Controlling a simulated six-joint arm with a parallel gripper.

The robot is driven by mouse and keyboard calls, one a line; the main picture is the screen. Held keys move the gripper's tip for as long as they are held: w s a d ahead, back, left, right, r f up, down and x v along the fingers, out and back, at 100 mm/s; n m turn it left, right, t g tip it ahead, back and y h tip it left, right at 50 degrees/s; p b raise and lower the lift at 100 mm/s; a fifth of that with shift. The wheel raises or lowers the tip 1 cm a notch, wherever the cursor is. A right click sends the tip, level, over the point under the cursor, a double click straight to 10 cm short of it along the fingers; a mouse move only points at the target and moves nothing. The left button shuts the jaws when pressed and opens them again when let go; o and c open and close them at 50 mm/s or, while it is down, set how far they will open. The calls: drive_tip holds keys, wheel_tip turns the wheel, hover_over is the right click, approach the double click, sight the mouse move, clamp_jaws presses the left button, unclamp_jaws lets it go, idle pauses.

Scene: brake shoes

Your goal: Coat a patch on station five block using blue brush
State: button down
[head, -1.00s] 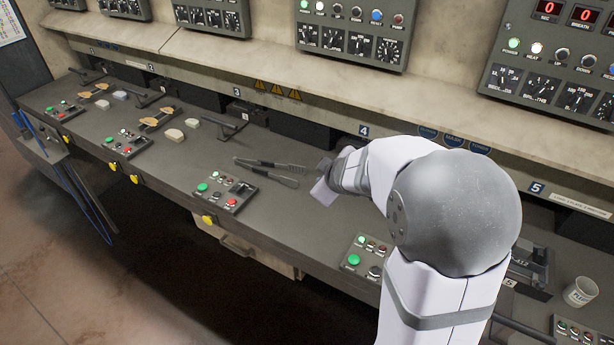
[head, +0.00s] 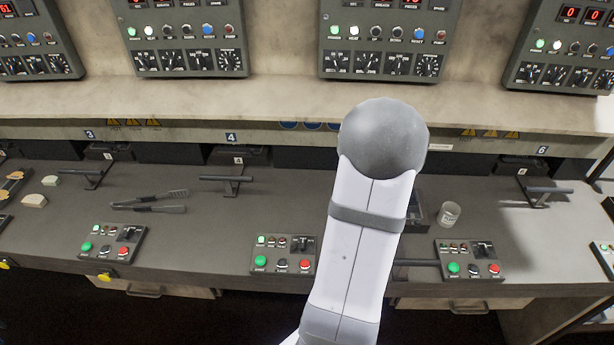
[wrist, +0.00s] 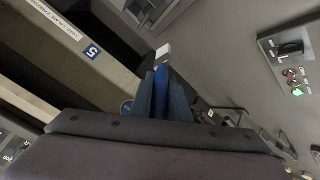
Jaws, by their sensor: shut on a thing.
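In the wrist view my gripper (wrist: 161,100) is shut on the blue handle of the brush (wrist: 161,88). The brush's pale end (wrist: 163,50) points away from the fingers. A number 5 label (wrist: 91,52) shows on a ledge at upper left, with a dark fixture (wrist: 147,10) beyond the brush tip. In the head view my own arm hides the gripper, the brush and the number 5 label. Part of a dark fixture (head: 418,211) shows just right of the arm. I cannot make out the block or any coating on it.
A white cup (head: 449,214) stands right of the fixture, near a button panel (head: 468,258). A dark bar (head: 416,263) lies between arm and panel. Tongs (head: 150,202) lie on the bench at left. Levers stand at stations 4 (head: 228,183) and 6 (head: 540,189).

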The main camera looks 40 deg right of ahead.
drive_tip(key=s+d+r+m+h+p, duration=0.1)
drive_tip(key=s+d+r+m+p, duration=0.2)
drive_tip(key=s+d, duration=1.55)
drive_tip(key=w+r+n+t+y, duration=0.2)
drive_tip(key=w+r+n+y, duration=0.1)
drive_tip(key=w+r, duration=0.3)
drive_tip(key=w+a+r+n+t+y, duration=0.1)
drive_tip(key=w+a+t+y, duration=0.1)
drive_tip(key=w+a, duration=0.3)
drive_tip(key=shift+a+r+n+y+p, duration=0.2)
drive_tip(key=shift+a+n+y+p, duration=0.15)
drive_tip(key=shift+a, duration=0.9)
drive_tip(key=shift+f, duration=0.1)
drive_tip(key=shift+f+b, duration=1)
drive_tip(key=shift+f, duration=1.4)
